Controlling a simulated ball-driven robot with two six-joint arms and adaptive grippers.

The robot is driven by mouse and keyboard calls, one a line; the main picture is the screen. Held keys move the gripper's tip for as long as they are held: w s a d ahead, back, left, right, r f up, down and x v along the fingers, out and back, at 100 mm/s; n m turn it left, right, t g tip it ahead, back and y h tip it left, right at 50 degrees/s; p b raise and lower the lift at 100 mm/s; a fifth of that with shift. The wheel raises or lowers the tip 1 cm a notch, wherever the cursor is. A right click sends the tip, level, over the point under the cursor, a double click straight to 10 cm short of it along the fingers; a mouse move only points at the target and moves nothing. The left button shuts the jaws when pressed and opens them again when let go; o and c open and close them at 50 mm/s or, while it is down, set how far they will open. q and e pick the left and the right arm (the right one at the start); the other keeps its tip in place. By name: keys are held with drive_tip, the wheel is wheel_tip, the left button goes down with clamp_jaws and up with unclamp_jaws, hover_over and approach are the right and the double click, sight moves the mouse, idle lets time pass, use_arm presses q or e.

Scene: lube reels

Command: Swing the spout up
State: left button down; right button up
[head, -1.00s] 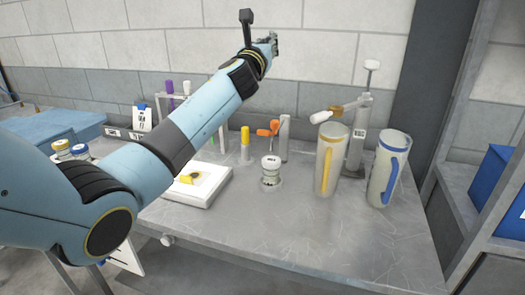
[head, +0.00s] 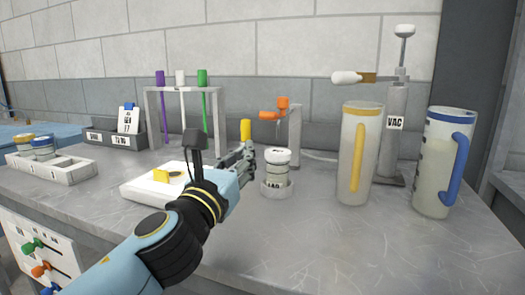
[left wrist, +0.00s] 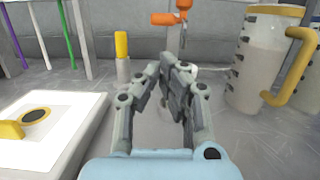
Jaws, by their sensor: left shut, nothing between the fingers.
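An orange tap-like part (head: 281,103) sits on a short grey post (head: 295,135) at the back of the bench; its arm points left, about level. It also shows at the top of the left wrist view (left wrist: 172,16). A pump marked VAC (head: 396,115) carries a level side arm (head: 352,78) with a white end pointing left. I cannot tell which of these is the spout. My left gripper (head: 247,152) is shut and empty, in front of and left of the orange part, apart from it. Its fingers (left wrist: 170,66) are together in the left wrist view. My right gripper is not seen.
A small labelled jar (head: 276,165) stands just right of the gripper. A yellow-strip jug (head: 357,160) and a blue-handled jug (head: 441,165) stand to the right. A white scale-like box (head: 140,191) and a tube rack (head: 148,110) are left. The front right bench (head: 360,245) is clear.

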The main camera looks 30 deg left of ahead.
sight(279, 113)
use_arm(q)
drive_tip(key=shift+f, duration=0.1)
drive_tip(key=p+x, duration=0.1)
drive_tip(key=x, duration=0.9)
drive_tip(key=shift+p, duration=0.3)
drive_tip(key=shift+f, duration=0.1)
